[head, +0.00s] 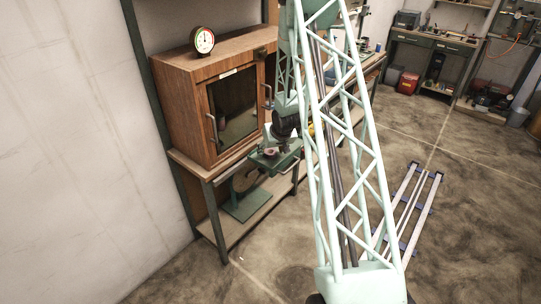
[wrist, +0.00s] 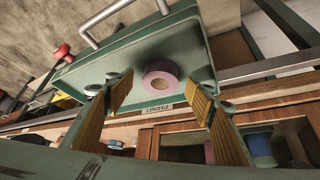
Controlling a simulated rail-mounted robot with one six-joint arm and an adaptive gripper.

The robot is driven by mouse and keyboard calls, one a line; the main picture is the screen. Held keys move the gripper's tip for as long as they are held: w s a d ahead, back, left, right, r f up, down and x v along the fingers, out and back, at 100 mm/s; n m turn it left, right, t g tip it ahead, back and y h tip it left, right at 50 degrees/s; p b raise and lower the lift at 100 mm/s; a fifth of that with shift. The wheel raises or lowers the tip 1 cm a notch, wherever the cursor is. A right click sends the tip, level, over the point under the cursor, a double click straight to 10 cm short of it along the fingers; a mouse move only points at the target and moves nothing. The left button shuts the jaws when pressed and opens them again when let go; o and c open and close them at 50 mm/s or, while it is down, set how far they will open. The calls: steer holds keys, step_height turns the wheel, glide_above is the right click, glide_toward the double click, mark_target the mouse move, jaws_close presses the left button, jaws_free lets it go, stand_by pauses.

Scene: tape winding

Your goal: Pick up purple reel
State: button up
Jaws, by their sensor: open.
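The purple reel (wrist: 152,76) rests on a green tray (wrist: 105,62) with a metal handle. It lies between the two fingers of my gripper (wrist: 160,84) in the wrist view, with clear space on both sides. The fingers have yellowish ribbed pads and are apart, holding nothing. In the head view, the small green tray (head: 287,160) stands in front of the wooden cabinet, with the purple reel (head: 270,153) on it. My dark gripper (head: 284,128) is close above the tray there; its fingers are hard to make out.
The wooden cabinet (head: 182,105) with a glass door and a round gauge (head: 203,40) stands close by on a bench. The wrist view shows a red knob (wrist: 61,51) and a blue item (wrist: 260,145) nearby. A rail (head: 412,215) lies on the floor.

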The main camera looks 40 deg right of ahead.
steer(key=shift+w+d+f, duration=0.1)
steer(key=shift+w+f, duration=0.1)
steer(key=shift+f, duration=0.1)
steer(key=shift+c, duration=0.2)
steer(key=c, duration=0.9)
